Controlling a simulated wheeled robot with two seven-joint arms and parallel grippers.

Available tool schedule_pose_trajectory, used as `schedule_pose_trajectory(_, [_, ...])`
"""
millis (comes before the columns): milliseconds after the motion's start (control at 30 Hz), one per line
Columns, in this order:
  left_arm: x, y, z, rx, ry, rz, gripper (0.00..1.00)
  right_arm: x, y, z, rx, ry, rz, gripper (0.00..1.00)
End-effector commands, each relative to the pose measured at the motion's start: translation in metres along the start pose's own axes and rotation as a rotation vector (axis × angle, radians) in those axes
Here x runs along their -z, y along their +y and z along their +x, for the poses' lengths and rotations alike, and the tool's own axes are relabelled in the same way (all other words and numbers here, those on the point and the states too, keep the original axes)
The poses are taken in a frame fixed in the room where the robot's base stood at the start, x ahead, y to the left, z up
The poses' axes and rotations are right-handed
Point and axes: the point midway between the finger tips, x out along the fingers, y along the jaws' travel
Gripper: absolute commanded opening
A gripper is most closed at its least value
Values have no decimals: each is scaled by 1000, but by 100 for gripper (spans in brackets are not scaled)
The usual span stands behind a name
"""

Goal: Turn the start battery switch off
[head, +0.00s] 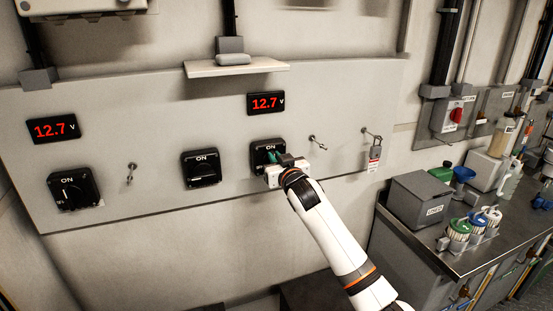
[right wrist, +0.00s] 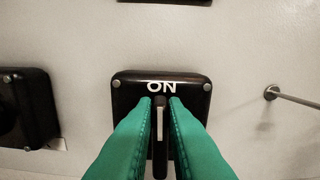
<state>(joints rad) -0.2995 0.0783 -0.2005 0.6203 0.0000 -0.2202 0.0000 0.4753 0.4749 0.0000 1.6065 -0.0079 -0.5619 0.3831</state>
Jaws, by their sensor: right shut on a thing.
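Three black switches marked ON are on the grey wall panel: a left switch (head: 75,188), a middle switch (head: 202,168) and a right switch (head: 257,157). I cannot read which one is the start battery switch. My right gripper (head: 271,156), with green fingers, is at the right switch and partly covers it. In the right wrist view its fingers (right wrist: 160,105) are shut on the black knob (right wrist: 160,150) of this switch (right wrist: 195,90). The knob stands upright, its white line toward ON. My left gripper is not in view.
Two displays, left (head: 53,128) and right (head: 266,103), read 12.7 V. A small shelf (head: 235,67) juts out above. A metal peg (head: 318,141) and a padlock (head: 375,153) are right of my gripper. A bench (head: 470,255) with a grey box (head: 420,199) and bottles stands farther right.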

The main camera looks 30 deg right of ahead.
Motion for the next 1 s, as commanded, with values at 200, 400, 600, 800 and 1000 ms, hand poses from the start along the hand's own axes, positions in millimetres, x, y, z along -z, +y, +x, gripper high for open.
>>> schedule_pose_trajectory(200, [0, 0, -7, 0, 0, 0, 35, -1, 4, 0, -1, 1, -128, 0])
schedule_pose_trajectory(400, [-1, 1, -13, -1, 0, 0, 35, 0, 8, 0, 0, 2, -307, 0])
schedule_pose_trajectory(600, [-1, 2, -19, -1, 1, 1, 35, 3, 13, 0, -1, 2, -498, 0])
schedule_pose_trajectory(800, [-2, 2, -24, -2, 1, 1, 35, 6, 17, 0, -1, 2, -688, 0])
schedule_pose_trajectory(1000, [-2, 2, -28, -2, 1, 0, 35, 10, 22, 0, -2, 2, -878, 0])
